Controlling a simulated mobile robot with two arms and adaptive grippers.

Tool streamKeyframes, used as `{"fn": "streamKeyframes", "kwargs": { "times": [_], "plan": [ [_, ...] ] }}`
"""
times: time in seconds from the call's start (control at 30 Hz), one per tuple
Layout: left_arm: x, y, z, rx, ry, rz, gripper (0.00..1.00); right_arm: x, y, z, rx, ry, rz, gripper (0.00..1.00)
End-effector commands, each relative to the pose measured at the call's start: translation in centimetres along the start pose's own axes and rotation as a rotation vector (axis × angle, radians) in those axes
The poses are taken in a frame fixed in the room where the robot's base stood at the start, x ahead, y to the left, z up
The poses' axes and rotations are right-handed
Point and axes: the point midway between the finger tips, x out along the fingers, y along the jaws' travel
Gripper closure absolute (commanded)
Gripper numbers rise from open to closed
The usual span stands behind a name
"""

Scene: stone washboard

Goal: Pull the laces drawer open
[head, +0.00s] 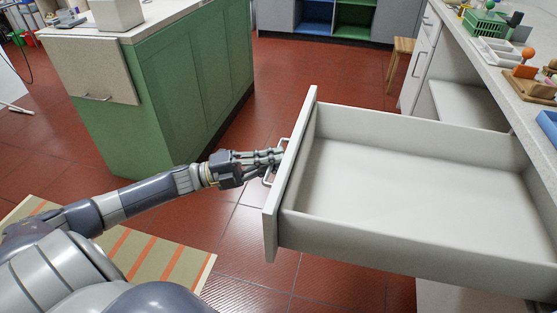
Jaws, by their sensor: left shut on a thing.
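A wide white drawer (420,190) stands far out from the counter on the right. Its inside is in view and is empty. Its front panel (290,175) faces left and carries a metal bar handle (268,178). My left gripper (277,157) is at the front panel, shut on the handle; its fingertips are partly hidden at the handle. My right gripper is not in view.
The counter (490,65) above the drawer holds a green basket (483,22), a white tray (500,50) and wooden items. A green island (165,90) stands at the left. A striped mat (150,262) lies on the red tiles. A wooden stool (401,50) stands behind.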

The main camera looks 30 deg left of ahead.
Motion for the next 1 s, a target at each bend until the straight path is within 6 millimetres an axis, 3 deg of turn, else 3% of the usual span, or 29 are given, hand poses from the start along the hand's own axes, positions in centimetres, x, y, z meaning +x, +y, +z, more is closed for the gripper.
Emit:
{"fn": "streamKeyframes", "kwargs": {
  "times": [0.17, 0.2, 0.27, 0.67, 0.83, 1.0],
  "plan": [
    [0.0, 0.1, 0.0, -0.001, -0.001, 0.003, 1.00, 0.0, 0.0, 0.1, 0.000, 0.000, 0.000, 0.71],
    [0.0, 0.1, 0.0, -0.001, -0.001, 0.003, 0.82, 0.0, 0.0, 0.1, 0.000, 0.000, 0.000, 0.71],
    [0.0, 0.1, 0.0, -0.001, -0.001, 0.003, 0.71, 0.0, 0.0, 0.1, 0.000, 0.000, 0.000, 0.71],
    [-0.3, 0.1, 0.0, 0.000, -0.002, 0.002, 0.71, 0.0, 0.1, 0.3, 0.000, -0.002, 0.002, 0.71],
    [-2.3, 0.2, 0.1, 0.000, -0.003, 0.006, 0.71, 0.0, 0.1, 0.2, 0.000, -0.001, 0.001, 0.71],
    [-5.6, 0.2, 0.0, -0.003, -0.004, 0.006, 0.71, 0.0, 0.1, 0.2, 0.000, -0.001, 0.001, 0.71]
  ]
}}
